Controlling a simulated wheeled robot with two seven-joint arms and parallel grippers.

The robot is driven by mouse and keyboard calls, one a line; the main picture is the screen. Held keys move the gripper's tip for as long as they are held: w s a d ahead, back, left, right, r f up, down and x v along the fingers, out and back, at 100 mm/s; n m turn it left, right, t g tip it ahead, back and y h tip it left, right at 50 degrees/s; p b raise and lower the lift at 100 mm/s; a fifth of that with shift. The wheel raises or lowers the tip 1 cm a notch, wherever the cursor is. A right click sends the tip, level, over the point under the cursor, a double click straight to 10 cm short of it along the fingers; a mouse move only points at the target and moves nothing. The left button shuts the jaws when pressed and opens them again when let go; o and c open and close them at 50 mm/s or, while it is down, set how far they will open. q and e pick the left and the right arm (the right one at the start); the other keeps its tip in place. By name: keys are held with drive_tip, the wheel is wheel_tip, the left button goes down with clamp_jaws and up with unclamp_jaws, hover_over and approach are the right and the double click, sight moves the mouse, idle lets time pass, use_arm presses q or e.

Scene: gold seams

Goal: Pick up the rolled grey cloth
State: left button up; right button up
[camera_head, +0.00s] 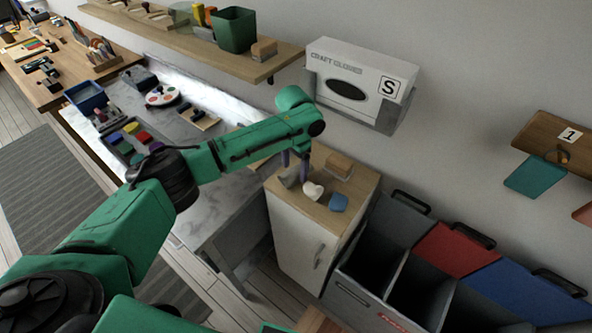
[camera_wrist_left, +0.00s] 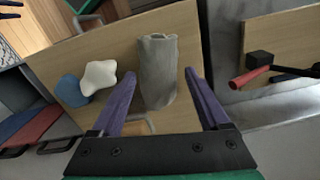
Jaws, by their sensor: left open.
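The rolled grey cloth (camera_wrist_left: 157,62) lies on the wooden top of a small white cabinet (camera_head: 305,240). In the head view, the cloth (camera_head: 289,181) is partly hidden by my left gripper (camera_head: 294,173). In the left wrist view, my left gripper (camera_wrist_left: 162,73) is open, with one purple finger on each side of the cloth's near part. A gap shows on both sides, and the cloth is not gripped. I cannot tell the exact height of the fingertips above the top. My right gripper is not in view.
A white lobed piece (camera_head: 313,190) and a blue piece (camera_head: 338,202) lie beside the cloth. A wooden block (camera_head: 339,164) sits behind, near the wall. A glove box (camera_head: 357,82) hangs above. Bins with grey, red (camera_head: 455,251) and blue lids stand right of the cabinet.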

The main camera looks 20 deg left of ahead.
use_arm(q)
drive_tip(key=shift+s+f, duration=0.15)
drive_tip(key=shift+f, duration=0.75)
drive_tip(key=shift+c, duration=0.2)
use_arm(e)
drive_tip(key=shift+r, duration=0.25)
use_arm(q)
drive_tip(key=c, duration=1)
drive_tip(key=shift+c, duration=0.2)
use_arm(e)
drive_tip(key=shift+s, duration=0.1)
use_arm(q)
drive_tip(key=shift+r, duration=0.1)
